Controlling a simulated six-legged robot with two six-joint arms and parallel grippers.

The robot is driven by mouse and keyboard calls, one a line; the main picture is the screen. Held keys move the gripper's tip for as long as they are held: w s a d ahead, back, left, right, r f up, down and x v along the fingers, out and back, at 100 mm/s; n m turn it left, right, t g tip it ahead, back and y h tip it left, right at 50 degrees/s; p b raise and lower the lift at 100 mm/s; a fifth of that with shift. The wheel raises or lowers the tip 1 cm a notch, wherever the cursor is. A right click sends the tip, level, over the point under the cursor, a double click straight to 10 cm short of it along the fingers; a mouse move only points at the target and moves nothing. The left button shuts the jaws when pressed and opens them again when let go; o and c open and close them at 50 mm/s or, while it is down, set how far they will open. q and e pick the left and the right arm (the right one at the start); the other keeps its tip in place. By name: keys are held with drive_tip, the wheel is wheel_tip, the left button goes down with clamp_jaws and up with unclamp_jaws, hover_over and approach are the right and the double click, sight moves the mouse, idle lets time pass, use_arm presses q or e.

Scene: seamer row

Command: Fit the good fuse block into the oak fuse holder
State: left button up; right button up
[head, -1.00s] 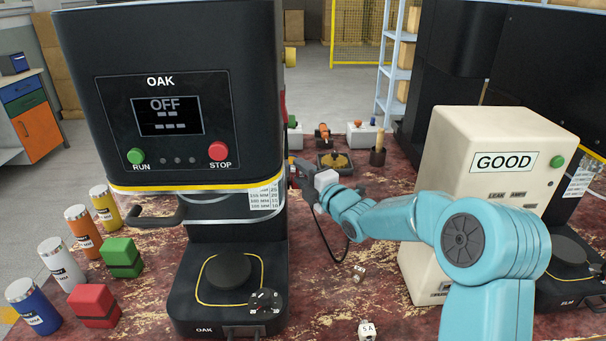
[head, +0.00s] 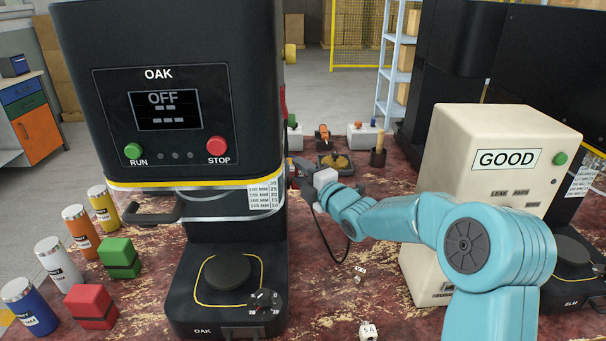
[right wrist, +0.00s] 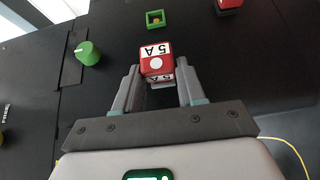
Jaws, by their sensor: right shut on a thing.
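My right gripper (right wrist: 157,90) is shut on a red and white fuse block (right wrist: 157,62) marked 5A, held at its fingertips in the right wrist view. In the head view my right gripper (head: 296,173) is at the right side of the black OAK machine (head: 160,240), its tips partly hidden. I cannot tell whether this is the fuse holder. Two small pale blocks lie on the table, the nearer (head: 368,331) marked 5A. My left gripper is out of view.
A green knob (right wrist: 88,53) and a red part (right wrist: 228,5) sit on the dark panel. The cream GOOD tester (head: 450,150) stands right of the OAK machine. Several cans (head: 62,264) and a red block (head: 91,306) and green block (head: 120,258) stand left. A black cable hangs below my gripper.

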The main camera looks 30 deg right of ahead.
drive_tip(key=shift+w+a+b, duration=0.2)
drive_tip(key=shift+a+b, duration=0.1)
drive_tip(key=shift+a, duration=0.05)
drive_tip(key=o, duration=1.2)
drive_tip(key=shift+o, duration=0.2)
drive_tip(key=s+b, duration=0.2)
drive_tip(key=s, duration=1.4)
drive_tip(key=shift+s, duration=0.2)
